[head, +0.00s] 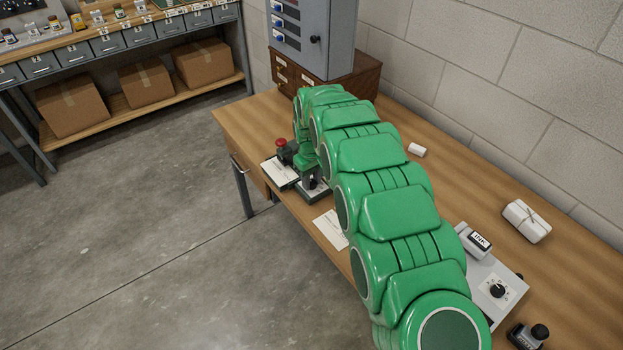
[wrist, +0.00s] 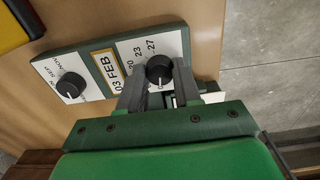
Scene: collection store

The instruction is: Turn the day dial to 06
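In the wrist view, a pale panel with a dark green edge (wrist: 104,58) bears two black knobs. The day dial (wrist: 159,68) is the one at the right, with numbers such as 20, 23 and 27 beside it. A framed window (wrist: 106,71) between the knobs reads 03 FEB. My gripper (wrist: 160,72) has one finger on each side of the day dial, close to its edges. I cannot tell whether the fingers press on it. In the head view, my gripper (head: 312,180) is low over the table's front edge, largely hidden behind my green arm.
The left knob (wrist: 71,85) has month letters around it. A red-topped device (head: 283,147) stands left of my gripper. A paper (head: 331,228) lies at the table's front edge. A grey cabinet (head: 325,35) stands behind. A grey box with a dial (head: 492,285) sits at right.

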